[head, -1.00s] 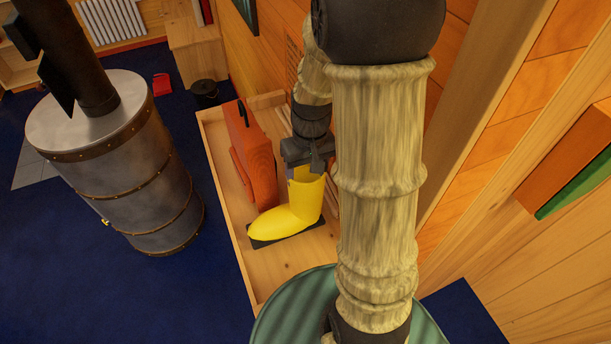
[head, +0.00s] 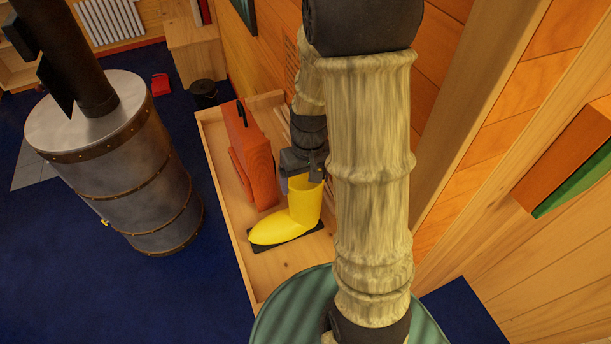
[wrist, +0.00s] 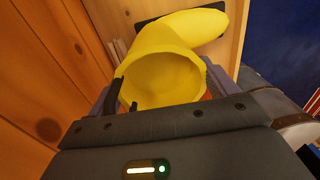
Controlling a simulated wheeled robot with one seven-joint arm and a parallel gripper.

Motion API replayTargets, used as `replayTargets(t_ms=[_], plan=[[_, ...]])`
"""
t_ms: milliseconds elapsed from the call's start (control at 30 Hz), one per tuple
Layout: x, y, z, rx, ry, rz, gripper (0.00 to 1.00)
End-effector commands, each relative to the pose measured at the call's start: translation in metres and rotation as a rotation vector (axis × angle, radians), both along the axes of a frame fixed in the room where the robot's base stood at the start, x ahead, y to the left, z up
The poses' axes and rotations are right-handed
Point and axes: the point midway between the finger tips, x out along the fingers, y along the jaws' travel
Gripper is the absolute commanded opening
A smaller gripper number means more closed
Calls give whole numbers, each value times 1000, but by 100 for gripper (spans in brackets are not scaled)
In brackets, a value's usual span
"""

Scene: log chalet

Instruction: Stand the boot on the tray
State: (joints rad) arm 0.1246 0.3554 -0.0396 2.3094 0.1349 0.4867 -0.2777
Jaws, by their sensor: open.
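The yellow boot (head: 304,213) stands upright on the thin black tray (head: 314,231), its toe pointing left in the head view. The boot covers most of the tray; dark strips show along its edges. My gripper (head: 303,183) is at the top of the boot's shaft, partly hidden by my own arm in the head view. In the wrist view, the boot's open top (wrist: 165,82) lies between the spread fingers of my gripper (wrist: 160,92). I cannot tell whether a finger still touches the boot. The tray's dark corner (wrist: 147,28) shows beyond it.
A wooden bench with a raised rim (head: 235,226) carries the tray. A red-orange case (head: 250,155) stands close behind the boot. The log wall (head: 275,60) is close on the right. A metal stove (head: 120,165) stands left, with blue floor between.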

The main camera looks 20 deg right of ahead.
Motion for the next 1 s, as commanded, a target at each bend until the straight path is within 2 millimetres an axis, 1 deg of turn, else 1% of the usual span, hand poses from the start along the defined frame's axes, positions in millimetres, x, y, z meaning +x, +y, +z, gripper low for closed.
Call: replayTargets(t_ms=[167,267,367,700,800,900,1000], plan=[[1,0,6,0,-3,1,85],[2,-1,16,-1,-6,2,85],[1,-1,30,-1,-6,2,85],[1,-4,92,-1,-7,1,85],[1,-5,107,0,-5,1,85],[1,-6,118,-1,-3,0,85],[0,-6,122,0,0,0,85]])
